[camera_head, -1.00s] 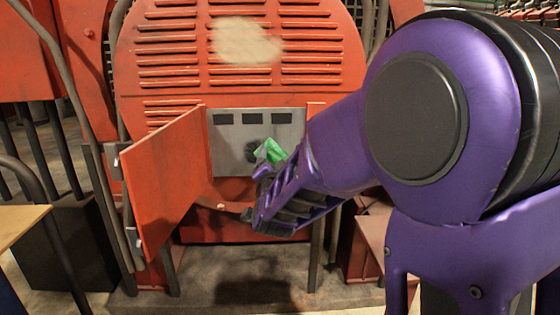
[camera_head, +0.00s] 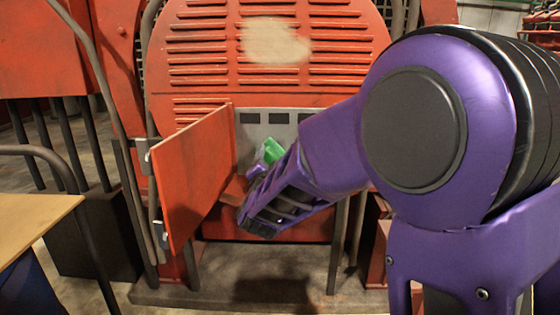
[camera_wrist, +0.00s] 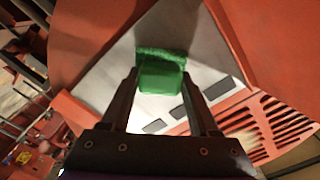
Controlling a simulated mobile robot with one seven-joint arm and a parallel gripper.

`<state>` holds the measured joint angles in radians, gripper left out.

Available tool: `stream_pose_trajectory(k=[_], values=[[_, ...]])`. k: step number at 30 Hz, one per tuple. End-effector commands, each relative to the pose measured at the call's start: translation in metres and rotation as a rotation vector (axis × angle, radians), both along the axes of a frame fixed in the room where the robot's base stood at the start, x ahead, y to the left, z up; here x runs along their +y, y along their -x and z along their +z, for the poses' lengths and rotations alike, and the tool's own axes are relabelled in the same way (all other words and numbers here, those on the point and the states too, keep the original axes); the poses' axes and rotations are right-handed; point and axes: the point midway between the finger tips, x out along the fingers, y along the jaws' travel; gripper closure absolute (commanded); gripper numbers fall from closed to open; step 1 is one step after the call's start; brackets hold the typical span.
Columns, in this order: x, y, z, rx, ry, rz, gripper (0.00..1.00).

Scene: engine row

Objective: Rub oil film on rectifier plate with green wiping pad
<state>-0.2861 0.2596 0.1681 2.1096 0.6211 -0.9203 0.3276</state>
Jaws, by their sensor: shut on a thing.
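The rectifier plate (camera_head: 248,136) is a grey panel with dark slots along its top, set in the red engine casing; it also fills much of the wrist view (camera_wrist: 112,88). My gripper (camera_head: 262,167) is shut on the green wiping pad (camera_head: 270,150) in front of the plate's left half. In the wrist view the pad (camera_wrist: 161,74) sits between the two dark fingers of my gripper (camera_wrist: 161,84), its far face at or very near the plate. I cannot tell whether it touches. No dark oil film shows now; the pad and arm cover part of the plate.
A red hinged door (camera_head: 195,180) stands open just left of the plate, close to my gripper. A louvred red casing (camera_head: 330,50) rises above. A wooden table edge (camera_head: 35,220) and a bent rail (camera_head: 75,190) are at the left.

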Motion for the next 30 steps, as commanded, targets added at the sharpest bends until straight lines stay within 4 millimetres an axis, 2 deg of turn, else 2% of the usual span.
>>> stream_pose_trajectory(k=[3, 11, 24, 30], values=[[0.008, 0.0, 0.0, 0.0, -0.001, 0.001, 0.83], [0.007, -0.003, 0.002, -0.001, 0.0, -0.001, 0.83], [-0.028, 0.0, 0.002, -0.002, 0.0, -0.006, 0.83], [-0.036, 0.001, 0.002, -0.001, 0.001, -0.006, 0.83]])
